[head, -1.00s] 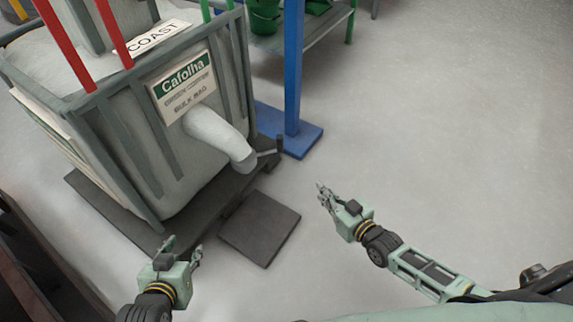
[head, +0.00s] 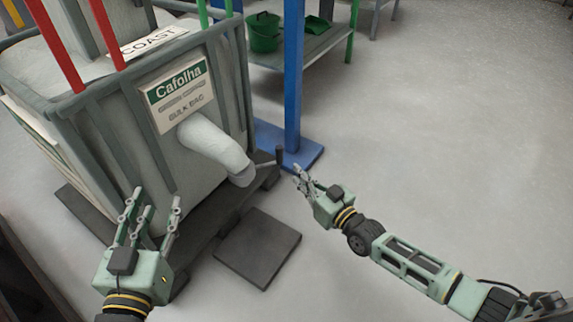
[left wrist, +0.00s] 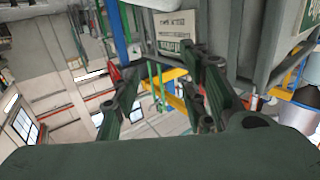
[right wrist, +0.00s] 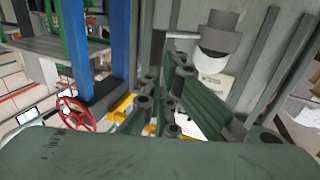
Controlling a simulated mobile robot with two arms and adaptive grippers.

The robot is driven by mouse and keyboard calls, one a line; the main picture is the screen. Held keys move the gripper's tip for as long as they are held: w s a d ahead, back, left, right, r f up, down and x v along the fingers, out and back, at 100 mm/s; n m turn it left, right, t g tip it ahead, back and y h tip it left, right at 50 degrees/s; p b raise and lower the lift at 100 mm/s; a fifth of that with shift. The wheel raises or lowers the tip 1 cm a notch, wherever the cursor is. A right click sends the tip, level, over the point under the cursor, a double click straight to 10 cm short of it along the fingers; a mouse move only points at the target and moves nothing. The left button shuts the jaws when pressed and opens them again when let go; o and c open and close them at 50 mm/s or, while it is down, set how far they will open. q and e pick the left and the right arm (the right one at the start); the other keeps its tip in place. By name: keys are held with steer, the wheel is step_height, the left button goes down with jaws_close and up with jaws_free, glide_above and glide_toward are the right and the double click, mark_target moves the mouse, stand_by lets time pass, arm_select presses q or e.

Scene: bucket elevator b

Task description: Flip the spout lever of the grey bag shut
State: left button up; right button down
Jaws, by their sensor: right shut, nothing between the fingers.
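The grey bag (head: 85,85) stands in a grey frame at the left of the head view, with a pale spout (head: 215,150) hanging from its front. The spout lever (head: 278,156), a thin bar with a dark upright grip, sticks out to the right of the spout mouth. In the right wrist view the lever grip (right wrist: 157,46) shows just beyond my fingers. My right gripper (head: 300,176) is shut and empty, close to the lever's right; I cannot tell whether it touches. My left gripper (head: 150,203) is open and empty in front of the frame's lower front.
A blue post (head: 293,80) on a blue foot stands just behind the lever. A dark flat plate (head: 257,248) lies on the floor below the spout. A shelf with a green bucket (head: 263,33) is at the back. The floor at the right is clear.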

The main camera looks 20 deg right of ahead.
mark_target(280, 156)
steer(key=b+x, duration=0.2)
steer(key=x, duration=0.4)
steer(key=shift+w, duration=0.1)
arm_select(q)
step_height(280, 156, up, 11)
steer(key=s+t+h, duration=0.2)
steer(key=t, duration=0.4)
steer(key=shift+s+d+r, duration=0.2)
steer(key=shift+s+d, duration=0.15)
steer(key=shift+d, duration=0.05)
arm_select(e)
steer(key=shift+w+a, duration=0.2)
steer(key=shift+w, duration=0.15)
